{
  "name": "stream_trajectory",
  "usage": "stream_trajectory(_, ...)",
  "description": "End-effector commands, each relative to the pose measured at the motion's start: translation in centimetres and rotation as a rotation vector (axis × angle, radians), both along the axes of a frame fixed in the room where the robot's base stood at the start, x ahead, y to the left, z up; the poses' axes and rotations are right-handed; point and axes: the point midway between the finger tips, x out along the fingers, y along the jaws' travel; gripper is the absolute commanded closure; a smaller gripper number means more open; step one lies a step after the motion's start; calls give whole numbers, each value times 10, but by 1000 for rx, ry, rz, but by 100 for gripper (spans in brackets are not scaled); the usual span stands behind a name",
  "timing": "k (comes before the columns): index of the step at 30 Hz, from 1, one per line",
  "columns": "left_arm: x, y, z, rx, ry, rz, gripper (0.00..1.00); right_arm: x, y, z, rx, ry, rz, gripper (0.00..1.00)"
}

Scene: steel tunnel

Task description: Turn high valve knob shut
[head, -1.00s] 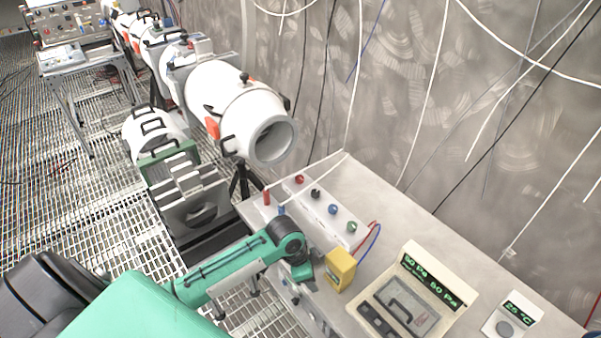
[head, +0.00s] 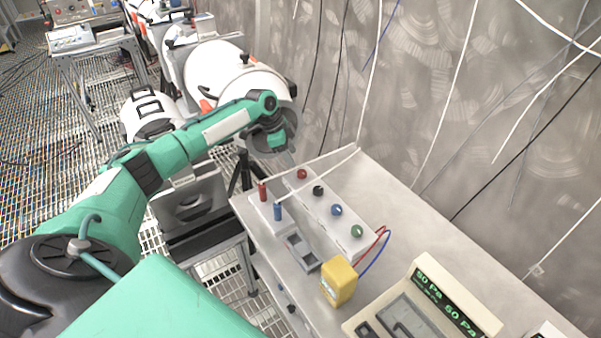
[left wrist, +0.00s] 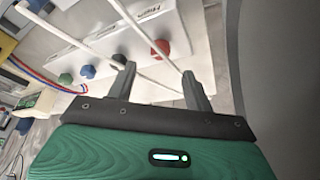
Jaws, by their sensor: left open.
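A white valve box (head: 345,236) on the bench carries a row of knobs: red (head: 302,174), black (head: 318,190), blue (head: 336,210) and green (head: 357,231). I cannot tell which one is the high valve; printed labels near the knobs are too small to read. My left gripper (head: 290,158) is up beyond the red-knob end, pointing down, partly hidden by its own hand. In the left wrist view its fingers (left wrist: 158,72) are apart and empty. There the red knob (left wrist: 160,48) lies past the gap and the black knob (left wrist: 118,60) by one fingertip. My right gripper is out of view.
Red (head: 263,193) and blue (head: 278,212) plugs stand beside the valve box, with white cables crossing near them. A yellow block (head: 338,281) and a pressure display (head: 440,298) sit nearer. The bench's right side (head: 430,220) is clear.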

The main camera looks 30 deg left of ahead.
Motion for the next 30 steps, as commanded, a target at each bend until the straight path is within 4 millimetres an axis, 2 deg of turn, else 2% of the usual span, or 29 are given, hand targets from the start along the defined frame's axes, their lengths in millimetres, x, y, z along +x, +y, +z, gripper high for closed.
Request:
stream_trajectory(4,3,-7,-17,-1,4,-2,48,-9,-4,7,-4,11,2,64)
stream_trajectory(13,13,-21,-57,-1,3,0,48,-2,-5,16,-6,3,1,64)
stream_trajectory(18,14,-23,-66,0,3,0,48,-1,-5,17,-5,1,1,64)
stream_trajectory(25,15,-23,-66,1,3,-1,48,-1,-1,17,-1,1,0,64)
stream_trajectory(30,14,-23,-66,0,2,-1,81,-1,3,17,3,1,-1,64)
